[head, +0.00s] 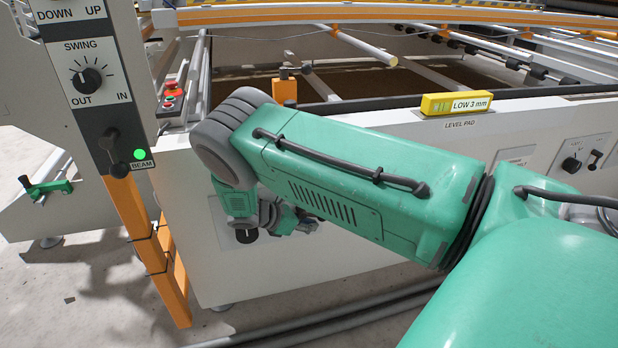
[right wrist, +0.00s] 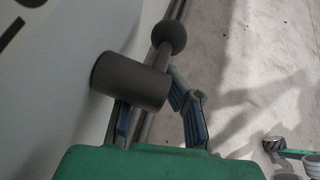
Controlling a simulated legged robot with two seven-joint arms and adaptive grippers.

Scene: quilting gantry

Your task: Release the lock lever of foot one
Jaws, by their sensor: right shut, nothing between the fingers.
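The lock lever shows in the right wrist view as a dark cylindrical hub (right wrist: 132,80) with a short arm ending in a dark ball (right wrist: 170,37). It sticks out from the pale machine wall. My right gripper (right wrist: 158,110) is shut with nothing between its blue-padded fingers, which lie close beside and partly behind the hub. I cannot tell whether they touch it. My left gripper is not in view.
A yellow level display (head: 457,104) reading LOW 3 mm sits on the machine's top edge. Another panel with a knob (head: 571,165) is at right. An orange post (head: 150,250) stands left of my gripper. Dark pipes (head: 320,325) lie on the floor.

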